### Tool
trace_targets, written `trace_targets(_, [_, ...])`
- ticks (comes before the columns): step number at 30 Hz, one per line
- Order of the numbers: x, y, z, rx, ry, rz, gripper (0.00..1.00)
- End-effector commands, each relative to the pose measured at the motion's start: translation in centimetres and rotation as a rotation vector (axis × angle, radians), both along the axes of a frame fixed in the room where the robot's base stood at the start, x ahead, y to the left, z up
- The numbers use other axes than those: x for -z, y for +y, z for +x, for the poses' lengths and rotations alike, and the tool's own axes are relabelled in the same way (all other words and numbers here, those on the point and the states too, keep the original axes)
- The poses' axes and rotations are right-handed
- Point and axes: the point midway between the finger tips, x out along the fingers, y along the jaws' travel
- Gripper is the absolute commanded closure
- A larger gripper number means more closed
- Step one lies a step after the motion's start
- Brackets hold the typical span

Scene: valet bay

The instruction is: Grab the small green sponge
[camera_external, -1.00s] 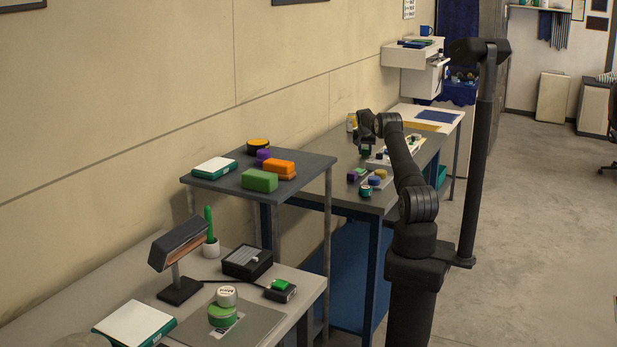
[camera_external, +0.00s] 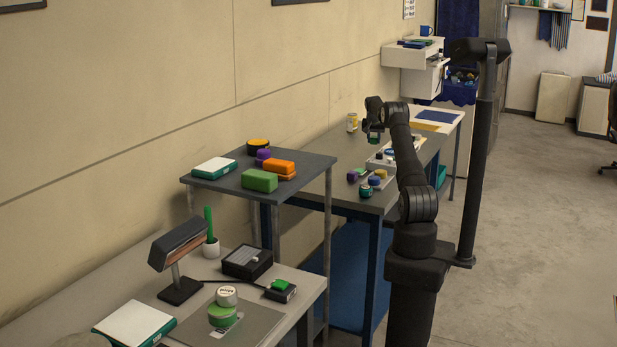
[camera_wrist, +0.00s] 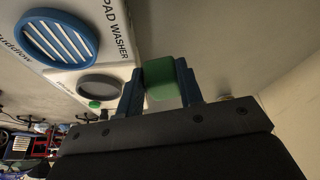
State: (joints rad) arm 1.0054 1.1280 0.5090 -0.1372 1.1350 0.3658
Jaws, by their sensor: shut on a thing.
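My gripper (camera_wrist: 162,84) is shut on a small green sponge (camera_wrist: 160,76), which sits between its two blue fingers in the wrist view. In the external view my gripper (camera_external: 375,138) is above the far grey workbench (camera_external: 335,160); the sponge is too small there to make out clearly. A larger green block (camera_external: 260,181) lies on the raised dark shelf, well apart from my gripper.
A white pad washer (camera_wrist: 75,75) with a blue grille (camera_wrist: 57,40) and a round grey opening (camera_wrist: 100,88) lies below my gripper. Purple and blue items (camera_external: 374,180) stand nearby on the bench. The raised shelf (camera_external: 225,182) holds orange blocks (camera_external: 281,168).

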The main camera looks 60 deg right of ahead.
Motion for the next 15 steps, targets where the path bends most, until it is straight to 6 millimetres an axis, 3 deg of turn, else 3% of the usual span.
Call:
trace_targets(6, [-2.8,-0.3,-4.6,0.003,-0.001,-0.002,0.88])
trace_targets(15, [-4.3,-0.4,-7.3,0.0,0.0,-0.001,0.88])
